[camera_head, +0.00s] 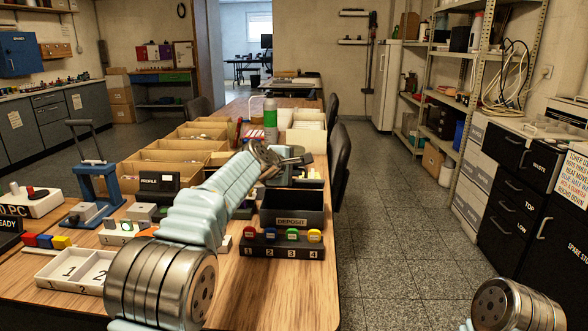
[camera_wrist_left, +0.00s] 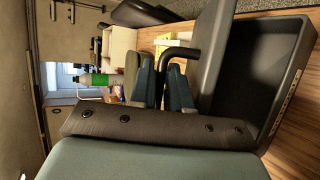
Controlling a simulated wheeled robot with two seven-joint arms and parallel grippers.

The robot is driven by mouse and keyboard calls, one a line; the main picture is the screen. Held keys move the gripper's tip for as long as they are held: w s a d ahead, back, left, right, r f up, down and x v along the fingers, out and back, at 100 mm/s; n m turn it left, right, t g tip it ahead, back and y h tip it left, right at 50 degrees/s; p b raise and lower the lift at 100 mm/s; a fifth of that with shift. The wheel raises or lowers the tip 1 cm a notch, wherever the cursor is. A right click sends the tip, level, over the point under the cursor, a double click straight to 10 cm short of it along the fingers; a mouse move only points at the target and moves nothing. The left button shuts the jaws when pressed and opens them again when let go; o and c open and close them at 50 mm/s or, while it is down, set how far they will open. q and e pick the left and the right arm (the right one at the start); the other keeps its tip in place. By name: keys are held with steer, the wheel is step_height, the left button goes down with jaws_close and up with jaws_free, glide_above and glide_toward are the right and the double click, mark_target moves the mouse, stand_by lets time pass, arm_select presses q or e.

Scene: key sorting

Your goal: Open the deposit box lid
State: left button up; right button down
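The dark deposit box (camera_head: 291,221), labelled DEPOSIT, stands near the right edge of the wooden table. Its hollow inside shows from above, and in the left wrist view the box (camera_wrist_left: 262,75) fills the right side. The dark lid (camera_wrist_left: 212,50) stands raised at the box's edge. A black bent handle (camera_wrist_left: 188,52) sticks out from the lid. My left gripper (camera_head: 290,162) is behind the box at the lid. In the left wrist view its teal fingers (camera_wrist_left: 162,88) are close around one leg of the handle. My right gripper is out of view; only part of that arm shows.
A black key rack (camera_head: 281,250) with several coloured keys, numbered 1 to 4, stands in front of the box. A white numbered tray (camera_head: 70,287) lies at left. Cardboard bins (camera_head: 160,170) and a green bottle (camera_head: 270,115) stand farther back. The floor at right is clear.

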arm_select(q)
steer(key=b+v, duration=0.1)
steer(key=v, duration=1.3)
